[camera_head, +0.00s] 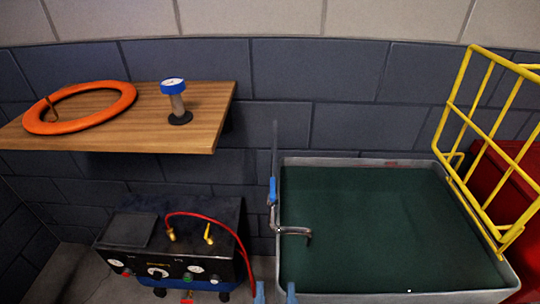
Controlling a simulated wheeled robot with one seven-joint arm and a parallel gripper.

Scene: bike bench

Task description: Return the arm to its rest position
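My gripper (275,293) shows only at the bottom edge, as two blue-grey fingertips held apart with nothing visible between them. The rest of my arm is out of view. The fingertips appear in front of the lower left corner of a grey-rimmed tub (400,298). I cannot tell how far they are from it.
A wooden shelf (150,135) holds an orange ring (62,127) and a blue-topped post (176,100). Below stands a black machine (180,250) with a red hose (235,235). A bent metal tap (295,231) overhangs the tub. A yellow wire rack (485,150) and red bin (515,190) are right.

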